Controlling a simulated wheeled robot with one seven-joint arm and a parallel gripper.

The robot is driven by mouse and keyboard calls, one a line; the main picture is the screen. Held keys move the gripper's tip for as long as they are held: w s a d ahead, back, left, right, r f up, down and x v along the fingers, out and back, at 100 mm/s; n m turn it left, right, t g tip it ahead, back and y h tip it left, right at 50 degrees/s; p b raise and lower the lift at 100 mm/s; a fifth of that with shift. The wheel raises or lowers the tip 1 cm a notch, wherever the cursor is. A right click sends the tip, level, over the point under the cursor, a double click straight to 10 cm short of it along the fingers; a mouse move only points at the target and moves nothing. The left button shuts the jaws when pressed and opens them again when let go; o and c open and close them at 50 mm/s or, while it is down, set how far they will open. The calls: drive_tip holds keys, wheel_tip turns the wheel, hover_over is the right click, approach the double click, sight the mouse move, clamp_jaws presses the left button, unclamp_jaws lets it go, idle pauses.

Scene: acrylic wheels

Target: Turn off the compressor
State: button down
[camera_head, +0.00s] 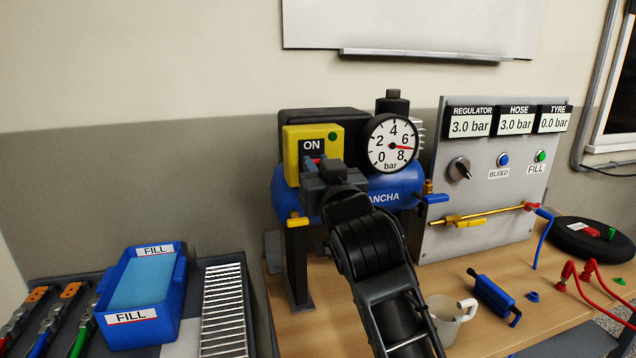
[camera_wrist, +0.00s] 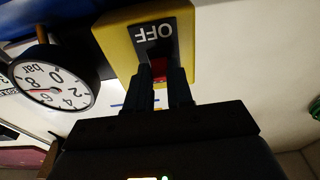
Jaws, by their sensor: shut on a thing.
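The compressor has a blue tank (camera_head: 390,185) and a yellow switch box (camera_head: 329,133) facing me. In the head view the box shows an ON label (camera_head: 311,146) and a green dot. In the wrist view, upside down, the yellow box (camera_wrist: 117,42) shows an OFF label (camera_wrist: 153,31) with a red switch part (camera_wrist: 159,66) beside it. My gripper (camera_head: 316,161) is at the front of the box. In the wrist view my gripper (camera_wrist: 160,75) has its two fingers shut around the red switch part. The fingers hide most of the switch.
The round gauge (camera_head: 392,143) sits right of the box, its needle near 7 bar. Blue FILL bin (camera_head: 143,330) is left.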

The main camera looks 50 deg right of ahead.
drive_tip(key=f+t+h+b, duration=0.1)
drive_tip(key=t+b, duration=0.1)
drive_tip(key=b, duration=0.4)
drive_tip(key=f+t+h+b, duration=0.1)
drive_tip(key=t+b, duration=0.1)
drive_tip(key=b, duration=0.5)
drive_tip(key=f+t+h+b, duration=0.1)
drive_tip(key=b, duration=0.6)
drive_tip(key=shift+w+d+f+t+h, duration=0.1)
drive_tip(key=shift+w+d+t+h, duration=0.1)
drive_tip(key=shift+w+t+h, duration=0.15)
drive_tip(key=shift+t+b, duration=0.25)
drive_tip(key=shift+b, duration=0.2)
drive_tip(key=c, duration=1)
unclamp_jaws()
drive_tip(key=b+v, duration=0.2)
drive_tip(key=v, duration=0.5)
drive_tip(key=shift+s+f, duration=0.2)
drive_tip(key=shift+s, duration=0.05)
